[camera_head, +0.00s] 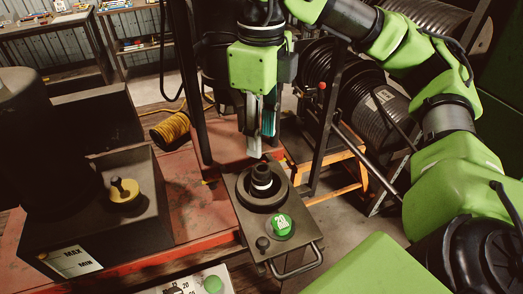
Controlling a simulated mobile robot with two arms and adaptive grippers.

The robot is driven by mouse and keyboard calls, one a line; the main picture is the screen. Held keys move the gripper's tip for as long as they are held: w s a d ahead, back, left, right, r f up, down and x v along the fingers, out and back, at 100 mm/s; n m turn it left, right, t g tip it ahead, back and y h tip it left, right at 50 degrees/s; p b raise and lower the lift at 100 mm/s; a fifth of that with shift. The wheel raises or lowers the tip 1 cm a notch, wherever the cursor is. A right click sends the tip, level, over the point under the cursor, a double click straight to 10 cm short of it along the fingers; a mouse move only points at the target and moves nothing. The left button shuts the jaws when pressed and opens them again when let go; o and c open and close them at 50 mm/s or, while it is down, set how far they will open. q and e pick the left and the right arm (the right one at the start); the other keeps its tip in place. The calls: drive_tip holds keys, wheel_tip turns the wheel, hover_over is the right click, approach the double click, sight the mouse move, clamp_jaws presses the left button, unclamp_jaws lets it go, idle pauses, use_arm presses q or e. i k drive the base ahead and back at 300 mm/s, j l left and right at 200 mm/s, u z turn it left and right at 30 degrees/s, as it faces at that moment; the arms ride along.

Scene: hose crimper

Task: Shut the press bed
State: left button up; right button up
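What I take to be the press bed is a dark grey box-shaped unit (245,214) in the camera_head view. It stands out from the red bench towards me and carries a black ringed fitting (261,180), a green round button and a metal bar handle (296,262) on its near end. My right gripper (261,144) points down above and behind the black fitting, away from the handle. Its pale finger and teal-padded finger appear close together from this angle, so its opening is unclear. Nothing is clearly held. My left gripper is out of view.
A dark machine block (101,213) with a yellow-based knob and a MAX/MIN label stands at left on the red bench (190,190). Black hose reels (385,105) and an orange step stand are behind right. A control panel (200,284) shows at the bottom edge.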

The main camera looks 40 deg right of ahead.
sight(254, 215)
drive_tip(key=k+l, duration=1.2)
drive_tip(key=k, duration=0.05)
